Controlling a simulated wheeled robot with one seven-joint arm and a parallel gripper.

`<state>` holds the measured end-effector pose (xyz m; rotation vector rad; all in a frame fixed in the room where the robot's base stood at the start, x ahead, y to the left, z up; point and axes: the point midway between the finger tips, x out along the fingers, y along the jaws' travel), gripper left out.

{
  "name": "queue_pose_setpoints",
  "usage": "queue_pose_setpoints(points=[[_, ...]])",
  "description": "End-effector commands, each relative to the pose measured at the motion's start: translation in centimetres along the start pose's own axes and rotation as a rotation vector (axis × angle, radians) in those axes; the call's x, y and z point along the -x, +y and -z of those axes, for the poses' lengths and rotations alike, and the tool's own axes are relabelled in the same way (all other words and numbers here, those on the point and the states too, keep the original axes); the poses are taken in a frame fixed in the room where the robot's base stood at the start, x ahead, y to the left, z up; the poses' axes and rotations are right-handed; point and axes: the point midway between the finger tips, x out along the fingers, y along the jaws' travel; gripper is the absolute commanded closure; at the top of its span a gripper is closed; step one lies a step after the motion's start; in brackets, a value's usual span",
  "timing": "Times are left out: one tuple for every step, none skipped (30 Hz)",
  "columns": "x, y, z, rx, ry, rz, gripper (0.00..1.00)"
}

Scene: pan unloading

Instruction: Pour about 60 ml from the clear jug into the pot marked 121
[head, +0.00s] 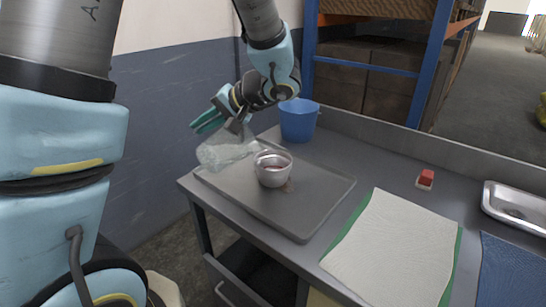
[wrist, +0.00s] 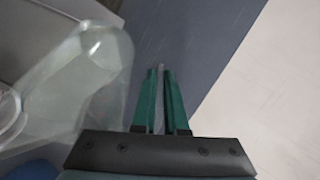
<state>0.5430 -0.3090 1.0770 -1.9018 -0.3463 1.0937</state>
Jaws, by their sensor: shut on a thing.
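The clear jug (head: 228,149) is tipped well over on its side above the grey tray, with its right end close to the rim of the metal pot. In the wrist view the jug (wrist: 75,90) fills the left side, blurred and see-through. My gripper (head: 205,121) is above the jug, its teal fingers close together and shut on it; the gripped part is barely visible between the fingers (wrist: 161,75). The small metal pot (head: 271,176) stands upright on the tray with some reddish contents. I cannot read any mark on it, nor see the liquid level in the jug.
The grey tray (head: 318,205) has a brownish patch beside the pot. A blue bucket (head: 298,122) stands behind it. To the right are a red block (head: 426,177), a pale cloth on a green mat (head: 395,245), a blue mat (head: 510,275) and a metal pan (head: 515,205).

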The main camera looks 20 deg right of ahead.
Motion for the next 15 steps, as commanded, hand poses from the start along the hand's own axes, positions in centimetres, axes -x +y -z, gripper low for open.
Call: queue_pose_setpoints(points=[[0.16,-0.09,0.09,-0.003,0.001,0.006,1.00],[0.22,-0.10,0.11,-0.005,0.000,0.010,1.00],[0.30,-0.15,0.13,-0.008,0.000,0.016,1.00],[0.35,-0.17,0.15,-0.010,0.000,0.020,1.00],[0.42,-0.20,0.18,-0.011,0.000,0.024,1.00],[0.50,-0.23,0.21,-0.013,0.000,0.028,1.00],[0.57,-0.26,0.24,-0.015,0.000,0.032,1.00],[0.63,-0.28,0.27,-0.017,0.001,0.036,1.00],[0.71,-0.32,0.30,-0.019,0.001,0.042,1.00],[0.79,-0.36,0.33,-0.021,0.001,0.047,1.00],[0.85,-0.39,0.36,-0.023,0.000,0.052,1.00],[0.91,-0.42,0.38,-0.026,0.000,0.058,1.00],[0.98,-0.44,0.41,-0.028,0.000,0.062,1.00],[1.05,-0.46,0.45,-0.030,0.000,0.067,1.00],[1.13,-0.51,0.49,-0.032,0.000,0.073,1.00]])
